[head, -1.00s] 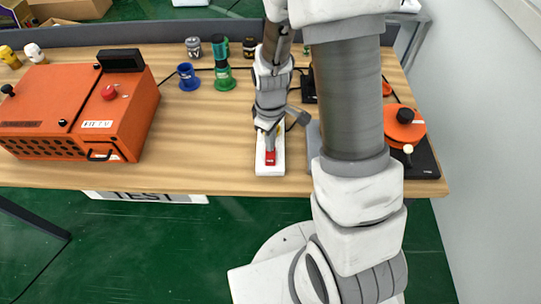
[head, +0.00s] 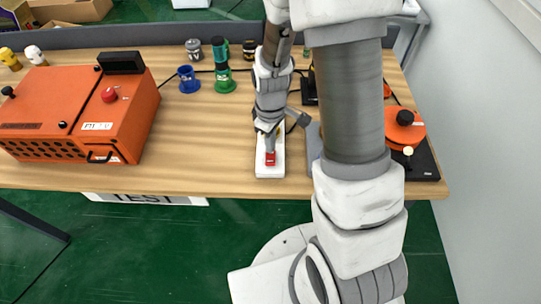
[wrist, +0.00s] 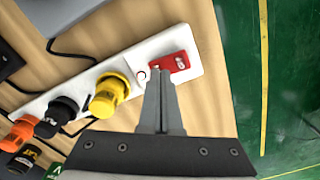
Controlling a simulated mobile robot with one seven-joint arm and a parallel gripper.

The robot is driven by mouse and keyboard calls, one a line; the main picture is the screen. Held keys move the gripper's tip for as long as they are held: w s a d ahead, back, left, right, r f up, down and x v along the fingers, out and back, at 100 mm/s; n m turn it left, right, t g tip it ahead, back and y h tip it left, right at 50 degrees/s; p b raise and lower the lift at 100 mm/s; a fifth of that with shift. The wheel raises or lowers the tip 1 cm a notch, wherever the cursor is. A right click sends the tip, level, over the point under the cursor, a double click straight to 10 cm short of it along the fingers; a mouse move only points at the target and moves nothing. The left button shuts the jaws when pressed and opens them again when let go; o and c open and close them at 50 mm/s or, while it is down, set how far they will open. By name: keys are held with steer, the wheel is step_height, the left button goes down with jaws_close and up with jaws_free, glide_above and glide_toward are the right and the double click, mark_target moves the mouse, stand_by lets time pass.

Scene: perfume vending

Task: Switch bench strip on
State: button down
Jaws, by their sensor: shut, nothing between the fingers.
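The bench strip (head: 266,171) is a white power strip on the wooden bench near its front edge. Its red switch (head: 270,157) sits at the front end. In the wrist view the strip (wrist: 203,71) carries the red switch (wrist: 168,66) and a row of yellow, black and orange plugs. My gripper (head: 269,150) points down at the switch with its fingers together and empty. In the wrist view my gripper's tips (wrist: 160,72) are at the near edge of the red switch and hide part of it. I cannot tell for sure whether they touch it.
An orange machine (head: 75,112) with a red button stands on the left of the bench. Blue (head: 188,79) and green (head: 225,82) holders stand behind the strip. An orange round device (head: 404,128) is on the right. Bare wood lies left of the strip.

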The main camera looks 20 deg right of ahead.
steer(key=shift+r+p, duration=1.85)
steer(key=shift+r, duration=1.1)
